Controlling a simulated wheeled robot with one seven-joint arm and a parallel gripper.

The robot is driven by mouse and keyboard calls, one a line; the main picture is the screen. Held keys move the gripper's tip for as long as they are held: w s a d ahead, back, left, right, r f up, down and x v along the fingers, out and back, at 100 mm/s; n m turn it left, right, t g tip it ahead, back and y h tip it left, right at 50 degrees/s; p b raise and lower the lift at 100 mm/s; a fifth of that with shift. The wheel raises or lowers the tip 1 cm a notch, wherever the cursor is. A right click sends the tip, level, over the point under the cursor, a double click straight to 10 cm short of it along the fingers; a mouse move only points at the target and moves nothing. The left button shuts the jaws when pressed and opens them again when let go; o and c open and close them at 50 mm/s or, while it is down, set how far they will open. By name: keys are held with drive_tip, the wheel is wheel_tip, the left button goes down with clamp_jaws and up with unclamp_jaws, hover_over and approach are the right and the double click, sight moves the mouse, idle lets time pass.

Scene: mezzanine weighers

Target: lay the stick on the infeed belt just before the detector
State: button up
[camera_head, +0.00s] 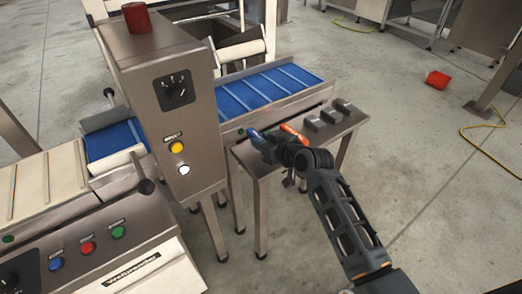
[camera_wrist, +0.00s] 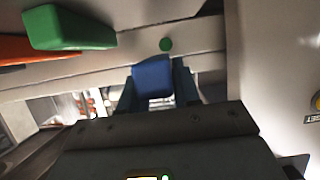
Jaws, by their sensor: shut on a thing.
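My gripper (camera_head: 272,146) is shut on a blue stick (camera_head: 255,137), over the left end of a small steel side table (camera_head: 262,165). In the wrist view the blue stick (camera_wrist: 153,77) sits between the two fingers. A blue belt (camera_head: 265,90) runs behind this table, right of a tall steel cabinet (camera_head: 155,60) that appears to be the detector. Blue belt (camera_head: 112,140) also shows left of the cabinet. The pictures do not show which side is the infeed. Whether the stick still touches the table is unclear.
An orange stick (camera_head: 294,133) and several grey blocks (camera_head: 328,114) lie on the side table. A green stick (camera_wrist: 70,28) shows in the wrist view. A cream belt (camera_head: 40,185) and a button panel (camera_head: 90,250) stand left.

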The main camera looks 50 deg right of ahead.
sight(260, 159)
drive_tip(key=shift+w+a+f, duration=0.3)
drive_tip(key=shift+w+f, duration=0.05)
drive_tip(key=shift+f, duration=1.95)
drive_tip(key=shift+f+b, duration=0.15)
drive_tip(key=shift+b, duration=0.2)
drive_tip(key=o, duration=1.1)
drive_tip(key=shift+c, duration=0.2)
drive_tip(key=shift+r, duration=0.25)
drive_tip(key=v, duration=1.2)
